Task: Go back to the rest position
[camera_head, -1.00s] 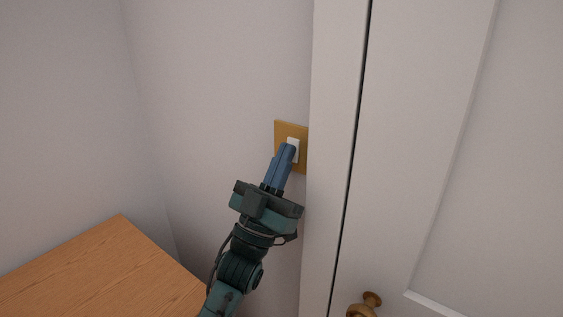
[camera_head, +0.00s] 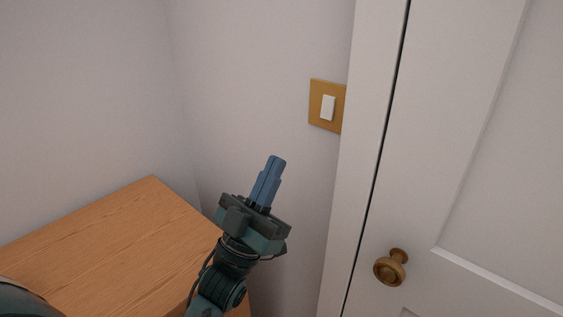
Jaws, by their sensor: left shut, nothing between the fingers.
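My left gripper (camera_head: 276,160) is in the middle of the view, its blue fingers shut together with nothing between them. It points up and slightly right, and is apart from the wall. A light switch with a brass-coloured plate (camera_head: 316,120) and a white rocker (camera_head: 328,107) is on the wall, up and to the right of the fingertips. The whole rocker shows. My right gripper is not in view.
A wooden surface (camera_head: 130,235) lies at the lower left, partly behind my left arm. Bare wall (camera_head: 90,90) fills the upper left.

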